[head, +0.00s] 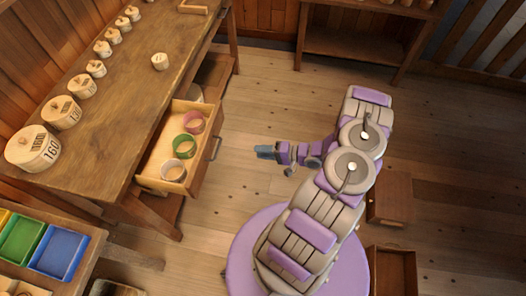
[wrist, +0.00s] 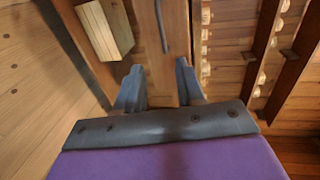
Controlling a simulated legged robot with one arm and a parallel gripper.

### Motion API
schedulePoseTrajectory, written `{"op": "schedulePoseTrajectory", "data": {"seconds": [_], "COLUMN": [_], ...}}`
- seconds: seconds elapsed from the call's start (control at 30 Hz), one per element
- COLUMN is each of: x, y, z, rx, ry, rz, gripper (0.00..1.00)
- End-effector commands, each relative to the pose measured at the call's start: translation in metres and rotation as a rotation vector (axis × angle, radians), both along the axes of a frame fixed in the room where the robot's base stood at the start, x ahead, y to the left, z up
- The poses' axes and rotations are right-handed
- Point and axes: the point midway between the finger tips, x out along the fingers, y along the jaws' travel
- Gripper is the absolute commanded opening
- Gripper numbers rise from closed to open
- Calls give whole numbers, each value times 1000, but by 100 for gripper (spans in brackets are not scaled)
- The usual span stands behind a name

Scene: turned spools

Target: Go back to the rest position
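My gripper (head: 265,152) is in the head view at the end of my purple and grey arm. It hangs over the wooden floor, to the right of the open drawer (head: 151,183) and apart from it. In the wrist view my gripper (wrist: 158,85) shows two blue-grey fingers with a clear gap between them. Nothing is held between them. The arm is bent, with its forearm pointing left.
The open drawer holds a pink ring (head: 194,122), a green ring (head: 184,146) and a pale ring (head: 173,170). Numbered spools, such as the 160 one (head: 33,148), line the workbench (head: 135,75). Coloured trays (head: 59,253) stand lower left. Floor (head: 258,90) is free beyond my gripper.

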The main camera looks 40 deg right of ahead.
Motion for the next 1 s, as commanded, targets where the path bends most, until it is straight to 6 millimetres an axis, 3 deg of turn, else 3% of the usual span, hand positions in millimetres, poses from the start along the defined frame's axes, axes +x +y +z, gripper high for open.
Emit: {"op": "schedulePoseTrajectory", "data": {"seconds": [0.47, 0.73, 0.87, 1.0], "x": [6, 45, 64, 79], "y": [-7, -64, -95, -121], "z": [-1, 4, 23, 54], "rx": [-58, -483, -709, -922], "ry": [17, 152, 224, 303], "rz": [0, 1, 0, -4], "gripper": [38, 38, 38, 38]}}
